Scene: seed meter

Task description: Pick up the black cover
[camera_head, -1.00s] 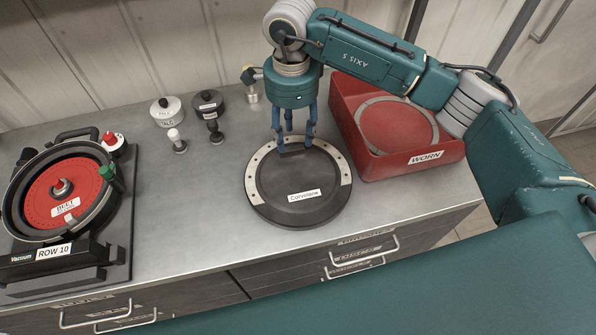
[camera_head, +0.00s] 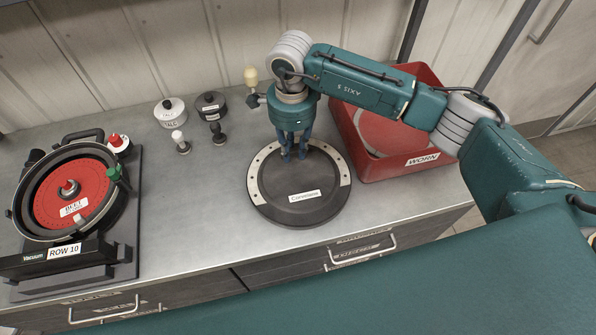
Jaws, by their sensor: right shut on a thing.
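The black cover (camera_head: 290,206) is a round flat disc with a white name label, lying on the bench in the middle of the view. A pale crescent rim with small holes shows around its far side. My right gripper (camera_head: 294,156) points down at the cover's far part, its blue fingers close together. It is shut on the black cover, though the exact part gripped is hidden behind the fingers. The cover looks flat, with no clear gap under it. My left gripper is not in view.
A red bin (camera_head: 400,168) marked WORN, holding a ring, stands right of the cover. The seed meter (camera_head: 68,200) with a red disc is at left. Two small labelled pots (camera_head: 170,112) (camera_head: 211,105) and two knobbed pieces (camera_head: 181,143) (camera_head: 217,135) stand behind. Bench left of the cover is clear.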

